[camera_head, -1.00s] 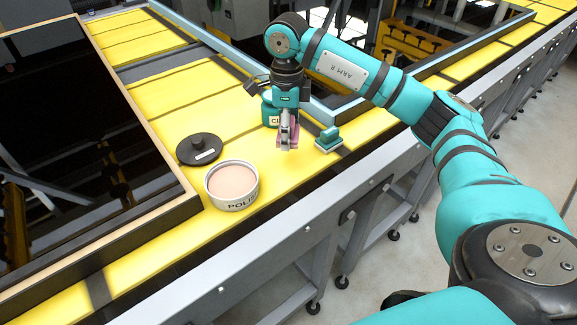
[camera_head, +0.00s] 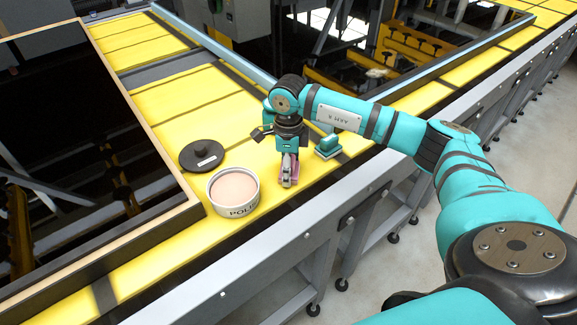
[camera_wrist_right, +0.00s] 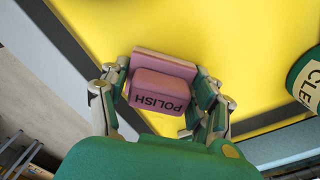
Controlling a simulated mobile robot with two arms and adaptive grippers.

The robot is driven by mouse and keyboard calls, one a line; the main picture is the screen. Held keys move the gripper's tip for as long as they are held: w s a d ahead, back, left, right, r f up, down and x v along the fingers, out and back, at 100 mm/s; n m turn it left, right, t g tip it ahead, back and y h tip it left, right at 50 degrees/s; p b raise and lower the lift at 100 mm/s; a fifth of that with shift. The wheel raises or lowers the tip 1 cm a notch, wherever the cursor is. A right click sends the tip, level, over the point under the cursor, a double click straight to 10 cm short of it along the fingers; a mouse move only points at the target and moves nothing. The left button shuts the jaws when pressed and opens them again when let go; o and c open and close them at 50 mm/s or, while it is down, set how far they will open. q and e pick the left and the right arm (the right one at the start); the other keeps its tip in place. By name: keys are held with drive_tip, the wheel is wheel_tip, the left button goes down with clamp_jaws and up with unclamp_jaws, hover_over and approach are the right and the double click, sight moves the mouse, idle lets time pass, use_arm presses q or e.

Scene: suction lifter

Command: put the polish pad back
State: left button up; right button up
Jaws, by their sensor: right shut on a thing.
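The polish pad is a pink block marked POLISH (camera_wrist_right: 160,92), seen in the right wrist view between the fingers of my right gripper (camera_wrist_right: 162,105). The right gripper is shut on it. In the head view the right gripper (camera_head: 289,178) points down over the yellow surface, just right of the polish tub. The pad (camera_head: 291,166) is mostly hidden there by the fingers. The open round polish tub (camera_head: 240,211), with pale pink contents, stands on the yellow surface. My left gripper is not in view.
A black lid (camera_head: 201,156) lies behind the tub. A teal pad (camera_head: 327,143) lies right of my gripper. A dark wood-edged panel (camera_head: 185,205) is at left, and a grey rail (camera_head: 260,260) runs along the front.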

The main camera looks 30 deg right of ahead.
drive_tip(key=o, duration=1.1)
drive_tip(key=shift+f, duration=0.1)
drive_tip(key=shift+r+p, duration=0.3)
drive_tip(key=shift+r+b, duration=0.25)
drive_tip(key=shift+b, duration=0.1)
wheel_tip(320, 180, up, 11)
drive_tip(key=b, duration=0.2)
drive_tip(key=shift+r+b, duration=0.1)
drive_tip(key=shift+b, duration=0.3)
